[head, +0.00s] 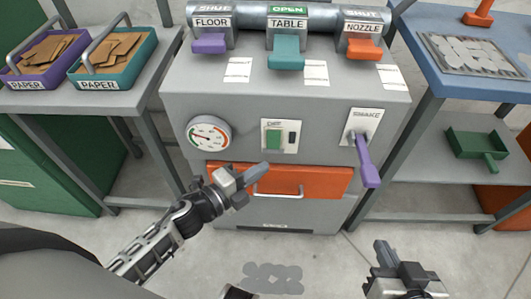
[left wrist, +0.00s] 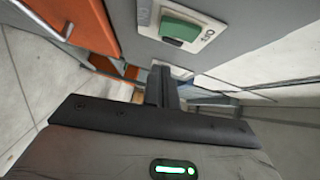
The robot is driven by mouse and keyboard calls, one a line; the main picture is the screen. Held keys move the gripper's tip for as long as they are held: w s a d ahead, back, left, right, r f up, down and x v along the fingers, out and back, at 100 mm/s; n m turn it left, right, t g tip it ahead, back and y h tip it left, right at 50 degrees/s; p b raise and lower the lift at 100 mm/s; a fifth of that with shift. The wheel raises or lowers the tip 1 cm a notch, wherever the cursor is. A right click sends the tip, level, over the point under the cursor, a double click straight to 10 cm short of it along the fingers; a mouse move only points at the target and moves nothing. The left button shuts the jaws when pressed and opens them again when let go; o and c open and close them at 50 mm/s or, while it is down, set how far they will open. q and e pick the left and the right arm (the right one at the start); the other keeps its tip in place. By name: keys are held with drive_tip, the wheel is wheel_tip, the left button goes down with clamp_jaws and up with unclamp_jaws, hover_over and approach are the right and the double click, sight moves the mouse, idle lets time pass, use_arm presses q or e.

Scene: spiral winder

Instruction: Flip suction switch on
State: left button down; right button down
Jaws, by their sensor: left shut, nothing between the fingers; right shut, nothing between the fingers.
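A green rocker switch (head: 273,138) sits on a pale plate on the front of the grey machine (head: 200,85). A small dark element sits beside it on the plate; the label above is too small to read surely. In the left wrist view the green switch (left wrist: 180,28) is at the top, ahead of my fingers. My left gripper (head: 262,169) is shut and empty, just below and left of the switch, in front of the orange drawer; it appears apart from the switch. My right gripper (head: 381,248) is shut and empty at lower right, away from the machine.
A round gauge (head: 209,133) is left of the switch. A purple lever (head: 366,160) hangs at the right. The orange drawer (head: 320,181) has a metal handle. Purple, teal and orange gate handles line the top pipe.

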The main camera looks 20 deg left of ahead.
sight(276, 146)
use_arm(q)
drive_tip(key=shift+w+f, duration=0.2)
drive_tip(key=shift+w, duration=1.2)
drive_tip(key=shift+w+f, duration=0.15)
drive_tip(key=shift+w, duration=1.25)
drive_tip(key=shift+b, duration=0.3)
drive_tip(key=shift+w+a+f+b, duration=0.1)
drive_tip(key=shift+w+b, duration=0.15)
drive_tip(key=shift+b, duration=0.55)
